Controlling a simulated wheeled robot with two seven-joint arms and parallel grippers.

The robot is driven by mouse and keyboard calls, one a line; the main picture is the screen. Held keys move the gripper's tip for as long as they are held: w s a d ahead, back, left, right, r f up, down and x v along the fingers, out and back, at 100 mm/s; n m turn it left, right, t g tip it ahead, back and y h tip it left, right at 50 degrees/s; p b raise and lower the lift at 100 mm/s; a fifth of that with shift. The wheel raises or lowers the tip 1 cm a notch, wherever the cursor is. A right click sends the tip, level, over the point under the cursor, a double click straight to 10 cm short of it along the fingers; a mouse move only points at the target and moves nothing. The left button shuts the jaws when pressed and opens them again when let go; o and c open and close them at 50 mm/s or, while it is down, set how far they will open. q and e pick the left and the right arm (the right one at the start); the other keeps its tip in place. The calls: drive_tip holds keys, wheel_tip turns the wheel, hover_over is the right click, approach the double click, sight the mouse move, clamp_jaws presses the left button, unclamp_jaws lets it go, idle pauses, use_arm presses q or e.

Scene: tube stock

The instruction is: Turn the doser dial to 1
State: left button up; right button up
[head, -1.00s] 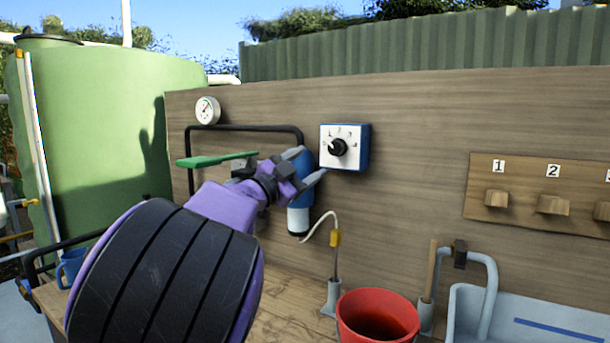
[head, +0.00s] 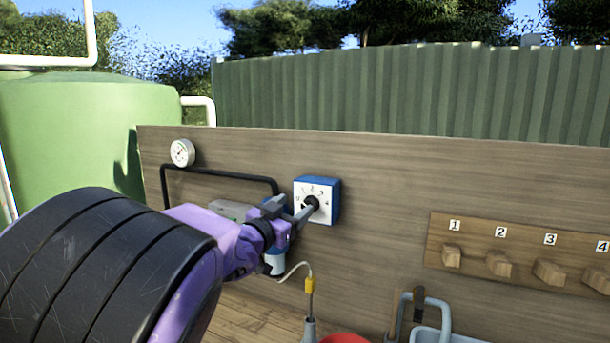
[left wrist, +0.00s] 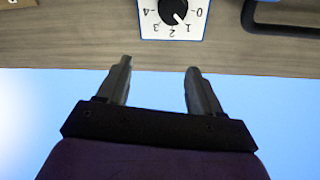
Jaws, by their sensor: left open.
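The doser (head: 331,202) is a blue box with a white face on the wooden wall. Its black dial (head: 311,203) is partly covered by my gripper in the head view. In the left wrist view, upside down, the dial (left wrist: 171,11) shows at the top edge with numbers 0 to 4. Its white mark points toward the 1. My left gripper (head: 292,210) is in front of the doser's lower left in the head view. In the left wrist view its two fingers (left wrist: 158,68) are spread with nothing between them, apart from the dial in the picture.
A round gauge (head: 182,153) and a black pipe (head: 220,174) are on the wall left of the doser. A rack of numbered wooden pegs (head: 437,241) is to the right. A red bucket (head: 345,339) stands below. The wall between doser and rack is clear.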

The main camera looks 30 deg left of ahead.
use_arm(q)
drive_tip(key=w+f+n+p, duration=0.1)
drive_tip(key=w+f, duration=0.1)
drive_tip(key=w, duration=0.3)
drive_tip(key=w+a+f+n+g+y+p, duration=0.1)
drive_tip(key=w+f+n, duration=0.1)
drive_tip(key=w, duration=0.3)
drive_tip(key=shift+a+y+p, duration=0.3)
drive_tip(key=shift+p, duration=0.1)
use_arm(e)
wheel_tip(320, 180, up, 4)
drive_tip(key=shift+r, duration=0.2)
use_arm(q)
drive_tip(key=c, duration=0.8)
drive_tip(key=shift+s+r, duration=0.2)
drive_tip(key=shift+c, duration=1.4)
